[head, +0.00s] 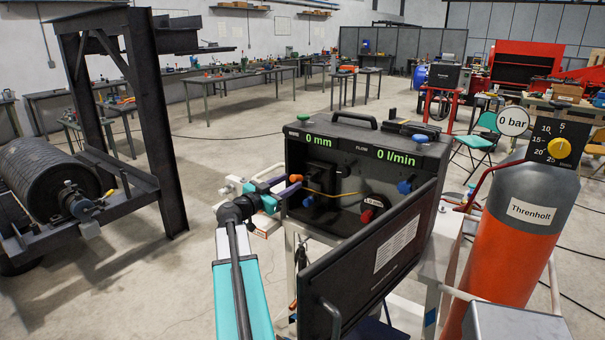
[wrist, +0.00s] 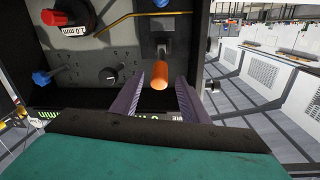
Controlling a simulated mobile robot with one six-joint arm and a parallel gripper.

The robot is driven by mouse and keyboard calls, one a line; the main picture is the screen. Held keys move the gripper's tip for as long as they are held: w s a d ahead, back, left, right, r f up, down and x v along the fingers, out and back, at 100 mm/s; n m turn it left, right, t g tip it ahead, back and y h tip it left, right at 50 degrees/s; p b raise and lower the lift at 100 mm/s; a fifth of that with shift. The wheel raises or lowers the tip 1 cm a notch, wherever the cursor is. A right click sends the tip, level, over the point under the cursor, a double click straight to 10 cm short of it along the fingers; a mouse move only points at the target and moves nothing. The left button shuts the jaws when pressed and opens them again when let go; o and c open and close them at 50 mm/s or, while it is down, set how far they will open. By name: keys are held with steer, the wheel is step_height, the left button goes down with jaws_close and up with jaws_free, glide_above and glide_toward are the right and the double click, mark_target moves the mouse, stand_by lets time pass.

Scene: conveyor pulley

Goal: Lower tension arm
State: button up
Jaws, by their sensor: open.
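The tension arm shows as an orange cylindrical handle on a dark lever (wrist: 160,75) in the wrist view, inside the black wire feeder box. In the head view its orange end (head: 296,178) sits at the box's left side. My gripper (wrist: 159,84) is open, with one purple finger on each side of the handle. It also shows in the head view (head: 284,187) at the box's left opening. Whether a finger touches the handle I cannot tell. The wire feeder box (head: 345,133) has displays reading 0 mm and 0 l/min.
The box's side door (head: 375,262) hangs open in front. Inside are blue knobs, a red knob (wrist: 66,17) and a copper-coloured wire (wrist: 125,18). An orange and grey gas bottle (head: 517,240) stands at right. A conveyor pulley (head: 50,186) and steel frame stand at left, with open floor between.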

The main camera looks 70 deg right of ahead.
mark_target(300, 176)
steer(key=p+x, duration=0.2)
steer(key=x, duration=0.5)
steer(key=shift+w+r+p, duration=0.1)
steer(key=shift+p, duration=0.2)
steer(key=shift+x, duration=0.8)
steer(key=shift+a, duration=0.1)
jaws_close()
